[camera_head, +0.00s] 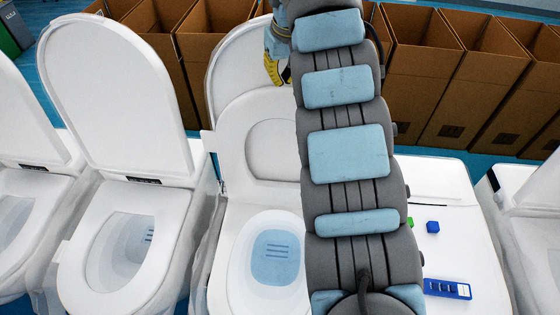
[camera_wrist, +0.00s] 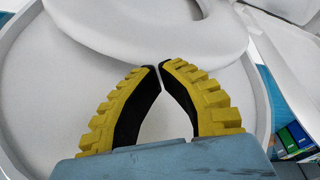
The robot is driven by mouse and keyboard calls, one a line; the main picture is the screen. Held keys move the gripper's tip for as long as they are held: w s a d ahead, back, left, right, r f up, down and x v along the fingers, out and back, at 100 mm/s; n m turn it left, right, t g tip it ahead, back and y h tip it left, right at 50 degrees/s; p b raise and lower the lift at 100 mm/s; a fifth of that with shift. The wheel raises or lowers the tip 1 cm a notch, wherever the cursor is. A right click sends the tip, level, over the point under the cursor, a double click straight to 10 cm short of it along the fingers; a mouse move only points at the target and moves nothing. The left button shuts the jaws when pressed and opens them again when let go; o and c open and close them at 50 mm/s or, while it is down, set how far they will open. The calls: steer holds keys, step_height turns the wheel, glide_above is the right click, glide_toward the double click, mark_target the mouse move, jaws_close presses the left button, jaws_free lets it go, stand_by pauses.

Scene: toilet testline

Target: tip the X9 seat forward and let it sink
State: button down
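The seat (camera_head: 235,142) is a white ring on the middle toilet, raised and leaning away from the upright lid (camera_head: 222,70) behind it. The toilet's open bowl (camera_head: 240,262) is below. No X9 label is readable. My gripper (camera_head: 272,75) is at the seat's top edge, in front of the lid; my arm hides the right part of both. In the wrist view, the yellow-and-black fingers (camera_wrist: 162,66) have their tips together with a thin gap and nothing between them. The seat (camera_wrist: 190,45) lies just beyond the tips, with the lid (camera_wrist: 50,85) around them. Contact cannot be told.
Another toilet with a raised lid (camera_head: 115,85) stands close on the left. On the right are a white surface (camera_head: 440,185), a blue cube (camera_head: 432,227), a green cube (camera_head: 410,222) and a blue button panel (camera_head: 447,289). Open cardboard boxes (camera_head: 425,80) line the back.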

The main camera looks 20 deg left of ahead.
step_height(320, 180, up, 7)
steer(key=p, duration=0.4)
steer(key=shift+r, duration=0.15)
stand_by(2.6)
